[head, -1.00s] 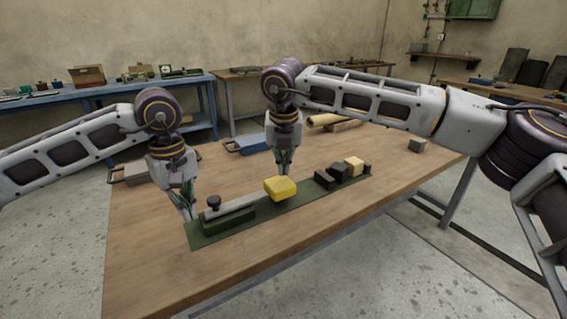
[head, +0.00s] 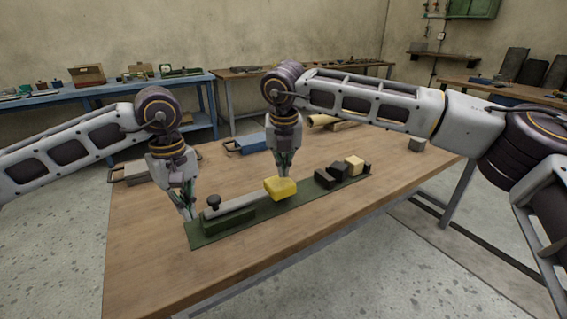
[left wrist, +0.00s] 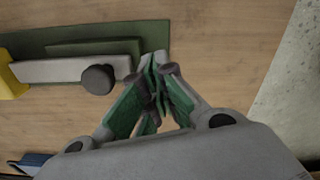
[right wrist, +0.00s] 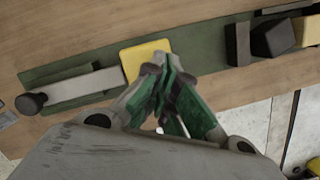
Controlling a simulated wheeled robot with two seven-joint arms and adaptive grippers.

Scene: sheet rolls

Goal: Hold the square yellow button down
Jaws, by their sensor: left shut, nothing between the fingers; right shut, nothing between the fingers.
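The square yellow button (head: 280,189) is at the middle of a long green base plate (head: 230,224) on the wooden table. A grey bar with a black knob (head: 213,201) lies to its left. My right gripper (head: 284,172) is shut and empty, just behind the button. In the right wrist view its fingertips (right wrist: 166,62) overlap the edge of the button (right wrist: 143,57); I cannot tell whether they touch it. My left gripper (head: 188,213) is shut and empty beside the knob end of the plate; its fingertips also show in the left wrist view (left wrist: 160,68).
Black blocks (head: 325,179) and a pale yellow block (head: 354,162) stand on the plate's right part. A blue tray (head: 247,145) and a grey tray (head: 133,172) lie behind. The table's front is clear.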

